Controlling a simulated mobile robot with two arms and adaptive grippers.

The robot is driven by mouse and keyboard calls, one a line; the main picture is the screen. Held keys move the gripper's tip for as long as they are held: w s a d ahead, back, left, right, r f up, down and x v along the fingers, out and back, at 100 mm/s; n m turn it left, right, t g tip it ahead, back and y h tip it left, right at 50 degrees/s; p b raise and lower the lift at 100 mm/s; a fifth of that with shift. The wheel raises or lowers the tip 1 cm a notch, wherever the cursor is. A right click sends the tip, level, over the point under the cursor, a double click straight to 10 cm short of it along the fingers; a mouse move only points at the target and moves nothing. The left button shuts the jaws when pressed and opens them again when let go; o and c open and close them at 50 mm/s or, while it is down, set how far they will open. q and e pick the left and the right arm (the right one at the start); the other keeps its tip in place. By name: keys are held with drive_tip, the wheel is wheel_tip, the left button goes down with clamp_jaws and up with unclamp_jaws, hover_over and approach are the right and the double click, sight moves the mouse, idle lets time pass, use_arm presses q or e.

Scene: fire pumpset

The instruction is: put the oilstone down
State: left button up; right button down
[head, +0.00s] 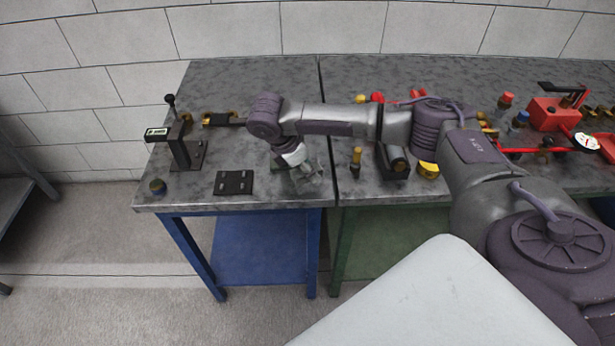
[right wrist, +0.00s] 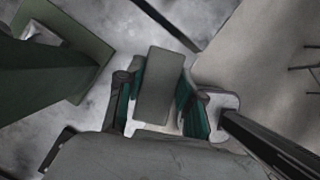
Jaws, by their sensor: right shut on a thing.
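The oilstone (right wrist: 158,85) is a plain grey block. In the right wrist view it sits between the teal-padded fingers of my right gripper (right wrist: 160,102), which is shut on it. In the head view my right gripper (head: 306,183) points down over the front right part of the left bench (head: 275,196), close to the seam between the benches. The oilstone is hard to make out there, and I cannot tell whether it touches the bench top. My left gripper is not in view.
A black slotted plate (head: 233,183) lies left of my right gripper. A red device (head: 550,115) is farther right.

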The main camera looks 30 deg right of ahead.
sight(308, 186)
drive_tip(key=shift+w+f, duration=0.15)
drive_tip(key=shift+w, duration=0.15)
drive_tip(key=shift+f, duration=0.25)
drive_tip(key=shift+f+p, duration=0.4)
drive_tip(key=shift+f, duration=1.4)
drive_tip(key=c, duration=0.7)
unclamp_jaws()
drive_tip(key=shift+f, duration=0.1)
drive_tip(key=shift+d, duration=0.1)
drive_tip(key=b+v, duration=0.2)
drive_tip(key=v, duration=1)
